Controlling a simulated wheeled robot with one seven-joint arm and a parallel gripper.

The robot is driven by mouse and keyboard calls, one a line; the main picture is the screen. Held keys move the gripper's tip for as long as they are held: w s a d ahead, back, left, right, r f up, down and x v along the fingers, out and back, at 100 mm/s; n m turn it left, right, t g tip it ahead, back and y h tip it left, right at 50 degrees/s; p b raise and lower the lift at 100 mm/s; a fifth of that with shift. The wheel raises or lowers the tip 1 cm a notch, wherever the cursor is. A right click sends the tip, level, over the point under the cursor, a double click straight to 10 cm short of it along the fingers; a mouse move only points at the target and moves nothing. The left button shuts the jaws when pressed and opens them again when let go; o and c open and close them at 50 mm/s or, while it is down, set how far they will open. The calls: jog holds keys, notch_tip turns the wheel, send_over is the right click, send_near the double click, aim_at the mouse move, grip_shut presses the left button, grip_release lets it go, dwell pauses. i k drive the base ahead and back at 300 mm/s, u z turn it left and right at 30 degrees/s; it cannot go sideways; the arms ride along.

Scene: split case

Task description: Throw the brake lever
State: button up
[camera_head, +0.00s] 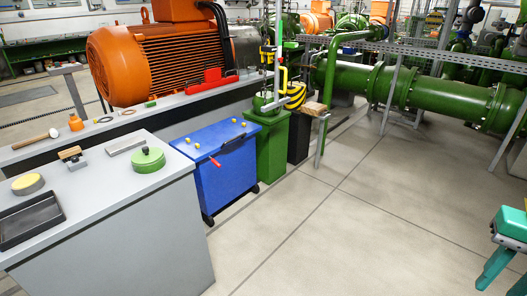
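A short lever with a red grip (215,161) sticks out from the front upper edge of the blue wheeled bin (225,185); it looks like the brake lever, though no label is readable. A dark fitting sits on the bin's top edge near it. My gripper (507,277) is at the far right edge, partly cut off by the frame. Its two teal fingers point down and stand apart, with nothing visible between them. It is well away from the lever, across open floor.
A grey bench (105,215) at left holds a black tray (30,222), a green round tin (148,160) and small tools. A green bin (271,148) stands behind the blue one. Green pipework (415,88) runs behind. The floor (330,230) between is clear.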

aim_at(214, 161)
jog(key=u, duration=0.05)
jog(key=i, duration=1.6)
jog(key=u, duration=0.55)
